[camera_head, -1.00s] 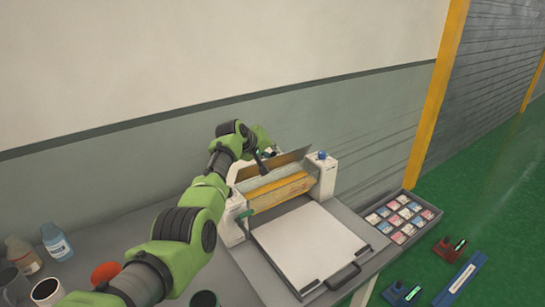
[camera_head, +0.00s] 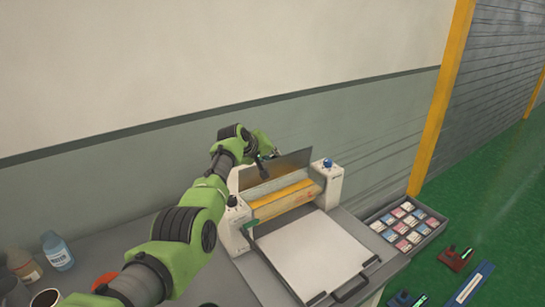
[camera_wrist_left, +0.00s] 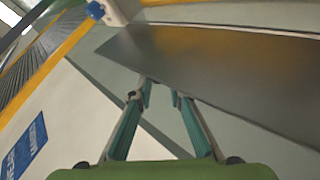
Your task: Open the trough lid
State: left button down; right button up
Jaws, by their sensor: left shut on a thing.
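The trough lid (camera_head: 284,163) is a flat dark grey plate, tilted up at the back of a white machine (camera_head: 331,183) with a yellow roller (camera_head: 283,202). My left gripper (camera_head: 263,162) reaches over the machine's left side and is shut on the lid's edge. In the left wrist view the lid (camera_wrist_left: 215,65) is a broad dark plate. The tips of my left gripper (camera_wrist_left: 160,90) meet its edge there. The trough under the lid is hard to make out. My right gripper is not in view.
A white tray with a black handle (camera_head: 315,250) lies in front of the machine on the grey table. A box of small packets (camera_head: 407,226) sits at the right. Bottles (camera_head: 57,252) and a dark-filled cup (camera_head: 46,298) stand at the left. A wall runs close behind.

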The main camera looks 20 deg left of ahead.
pick_arm(q)
jog(key=shift+a+r, duration=0.15)
jog(key=shift+a, duration=0.15)
jog(key=c, duration=2)
grip_release()
jog(key=shift+w, duration=0.1)
jog(key=shift+o, duration=0.2)
jog(key=shift+a+f, duration=0.1)
jog(key=shift+f, duration=0.15)
jog(key=v, duration=1.2)
